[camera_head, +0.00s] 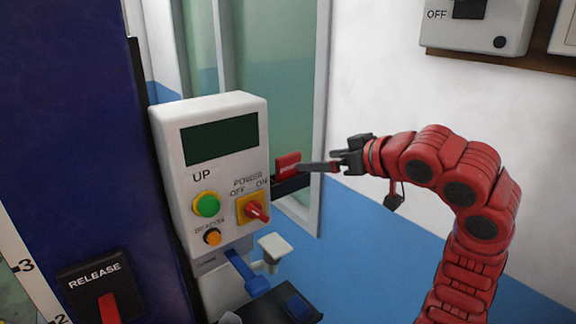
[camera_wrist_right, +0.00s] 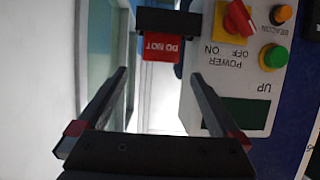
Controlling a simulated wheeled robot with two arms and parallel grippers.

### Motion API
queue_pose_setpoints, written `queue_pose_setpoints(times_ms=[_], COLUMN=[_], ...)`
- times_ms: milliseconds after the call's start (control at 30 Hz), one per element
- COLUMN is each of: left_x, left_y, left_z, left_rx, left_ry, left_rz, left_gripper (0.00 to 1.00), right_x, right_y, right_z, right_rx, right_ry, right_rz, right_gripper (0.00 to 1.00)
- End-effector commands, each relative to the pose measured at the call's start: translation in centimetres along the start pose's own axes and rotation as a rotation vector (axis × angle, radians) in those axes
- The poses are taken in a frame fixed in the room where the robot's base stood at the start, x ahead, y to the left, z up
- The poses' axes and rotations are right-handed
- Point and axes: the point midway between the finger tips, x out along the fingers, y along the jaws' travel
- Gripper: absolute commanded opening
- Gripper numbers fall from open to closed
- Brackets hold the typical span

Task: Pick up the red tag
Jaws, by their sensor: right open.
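The red tag (camera_head: 287,162) is at the right side of the white control box, at a black holder (camera_head: 291,184). My right gripper (camera_head: 302,167) reaches in from the right, its fingertips close to the tag. In the right wrist view the picture is upside down; the tag (camera_wrist_right: 163,48) reads "DO NOT" and sits at the black holder (camera_wrist_right: 168,20). There my right gripper (camera_wrist_right: 158,76) is open and empty, with the tag between the lines of its two fingers and beyond their tips. My left gripper is not in view.
The control box (camera_head: 212,165) carries a dark display, green and orange buttons and a red power switch (camera_head: 256,211). A dark blue panel (camera_head: 80,130) with a RELEASE lever stands left. A greenish window is behind.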

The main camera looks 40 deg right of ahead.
Motion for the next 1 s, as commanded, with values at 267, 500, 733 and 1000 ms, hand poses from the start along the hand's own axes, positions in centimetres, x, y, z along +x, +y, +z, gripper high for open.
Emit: queue_pose_setpoints(times_ms=[267,500,733,1000], left_x=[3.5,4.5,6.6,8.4], left_y=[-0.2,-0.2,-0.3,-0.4], left_z=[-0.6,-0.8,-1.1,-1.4], left_rx=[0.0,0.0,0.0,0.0], left_ry=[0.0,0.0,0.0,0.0], left_rz=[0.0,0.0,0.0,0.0], left_gripper=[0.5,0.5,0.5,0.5], right_x=[6.1,9.1,11.0,14.3], right_y=[-0.2,-0.1,-0.4,-0.4], right_z=[-0.5,-0.3,-1.1,-1.2], right_rx=[0.005,0.001,0.001,0.002], right_ry=[-0.005,0.0,-0.002,0.0], right_rz=[-0.006,-0.003,-0.005,-0.004], right_gripper=[1.0,1.0,1.0,1.0])
